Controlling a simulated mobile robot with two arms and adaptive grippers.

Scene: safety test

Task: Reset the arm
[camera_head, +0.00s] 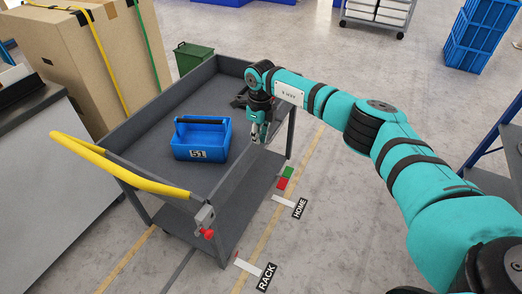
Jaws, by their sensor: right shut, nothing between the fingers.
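My right arm (404,171), teal with black bands, reaches in from the right side across the picture. My right gripper (255,139) points down at the right edge of the grey cart (221,192). Its fingers are together, with nothing seen between them. A blue tote (203,138) marked 51 stands on the cart's top tray, left of the gripper and apart from it. My left gripper is not in view.
The cart has a yellow handle (120,169) and a red part (207,234) at its front corner. Floor labels read HOME (299,208) and RACK (266,277). A grey counter (45,175) and a large cardboard box (70,58) stand at left. Blue crates (479,37) are at back right.

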